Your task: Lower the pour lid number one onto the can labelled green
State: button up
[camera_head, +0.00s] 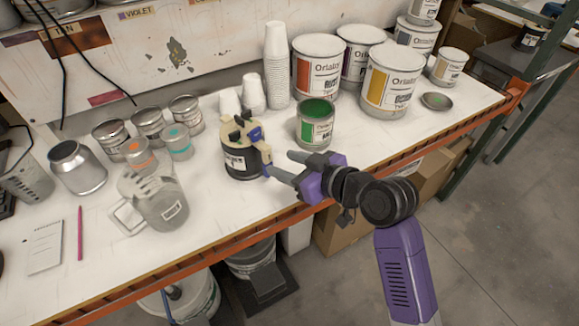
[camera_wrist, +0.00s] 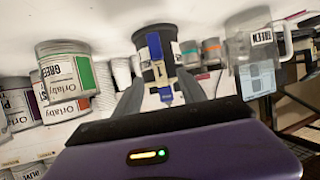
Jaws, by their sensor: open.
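The can labelled green (camera_head: 315,124) stands upright on the bench, its open top showing green inside. It also shows at the left of the wrist view (camera_wrist: 62,75). A cream pour lid with a blue lever (camera_head: 245,130) sits on top of a black can with a white label (camera_head: 240,162), left of the green can. In the wrist view the lid's blue lever (camera_wrist: 156,46) is ahead of my gripper (camera_wrist: 160,88). My gripper (camera_head: 279,164) is open, its fingers pointing at the black can from the right.
Small tins (camera_head: 150,125), a clear jug (camera_head: 160,205) and a metal can (camera_head: 77,167) stand at left. The bench's front edge (camera_head: 215,262) has an orange rail.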

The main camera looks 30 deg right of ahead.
aim_at(269, 155)
jog(key=shift+p+x, duration=0.5)
jog(key=shift+x, duration=2.85)
jog(key=shift+d, duration=0.1)
grip_shut()
jog(key=c, duration=0.7)
grip_release()
jog(key=shift+c, duration=0.2)
grip_shut()
jog(key=shift+r, duration=0.15)
jog(key=shift+r+p, duration=0.35)
jog(key=shift+p, duration=0.1)
